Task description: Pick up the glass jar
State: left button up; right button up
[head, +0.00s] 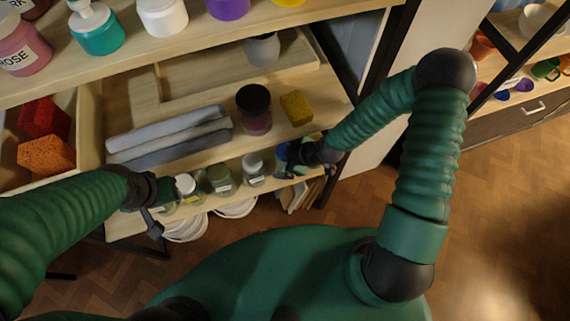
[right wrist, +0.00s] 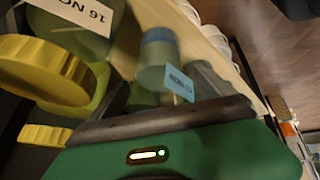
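I cannot tell which is the glass jar. My right gripper (head: 288,163) is open at the right end of this row, by a blue item partly hidden behind it. In the right wrist view, a jar with a blue lid (right wrist: 160,52) and a pale blue label stands just beyond the dark finger. My left gripper (head: 157,208) is open and empty at the row's left end.
Behind the row are grey rolls (head: 170,140), a dark-lidded jar (head: 254,105) and a yellow sponge (head: 296,107). The upper shelf (head: 150,60) overhangs. White plates (head: 185,228) are stacked below. A yellow-lidded container (right wrist: 45,65) is close in the right wrist view.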

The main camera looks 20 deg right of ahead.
grip_shut()
dwell(0.4)
jog(key=shift+w+r, duration=0.1)
